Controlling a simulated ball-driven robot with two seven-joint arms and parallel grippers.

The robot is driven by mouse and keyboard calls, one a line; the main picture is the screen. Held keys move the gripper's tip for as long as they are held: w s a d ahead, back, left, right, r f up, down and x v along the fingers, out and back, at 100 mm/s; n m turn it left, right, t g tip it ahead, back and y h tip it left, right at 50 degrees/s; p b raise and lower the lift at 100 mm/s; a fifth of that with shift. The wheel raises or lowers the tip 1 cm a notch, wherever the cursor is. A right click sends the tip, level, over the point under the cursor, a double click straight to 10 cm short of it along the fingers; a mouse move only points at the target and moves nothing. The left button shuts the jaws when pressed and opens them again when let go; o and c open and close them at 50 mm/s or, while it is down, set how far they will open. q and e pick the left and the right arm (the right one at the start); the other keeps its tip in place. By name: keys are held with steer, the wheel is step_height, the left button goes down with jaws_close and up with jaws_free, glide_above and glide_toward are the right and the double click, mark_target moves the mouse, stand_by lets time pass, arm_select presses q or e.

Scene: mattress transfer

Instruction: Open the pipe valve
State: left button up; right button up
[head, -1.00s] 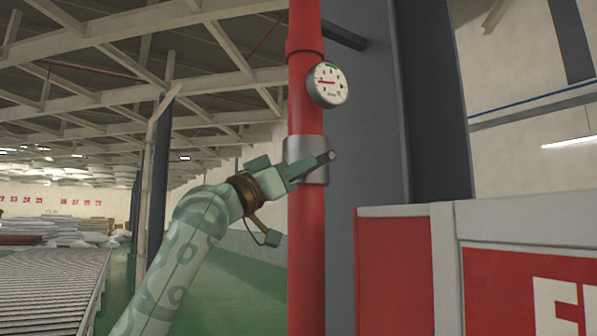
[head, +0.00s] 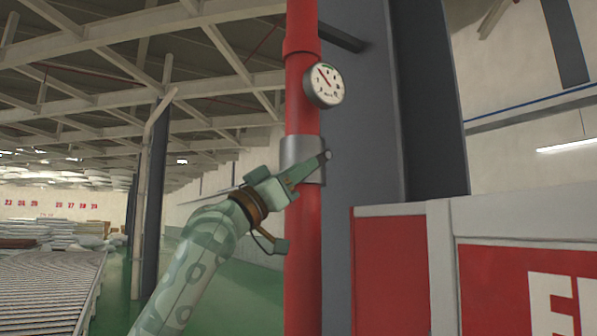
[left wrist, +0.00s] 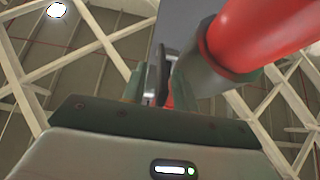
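The red vertical pipe (head: 303,240) stands in the middle of the head view. A grey metal valve band (head: 293,150) wraps it below a round white gauge (head: 324,84). My left gripper (head: 284,187) is at the lever's left end, close against the pipe. Whether a finger touches the lever is unclear. My right gripper is out of view.
A grey column (head: 362,130) stands right behind the pipe. A red and white cabinet (head: 390,270) fills the lower right. A roller conveyor (head: 50,290) runs at the lower left, with green floor (head: 118,290) between it and my left arm.

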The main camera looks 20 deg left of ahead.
arm_select(q)
steer(key=b+v, duration=0.7)
steer(key=v, duration=0.9)
steer(key=shift+s, duration=0.15)
steer(key=shift+a, duration=0.1)
steer(key=shift+c, duration=0.3)
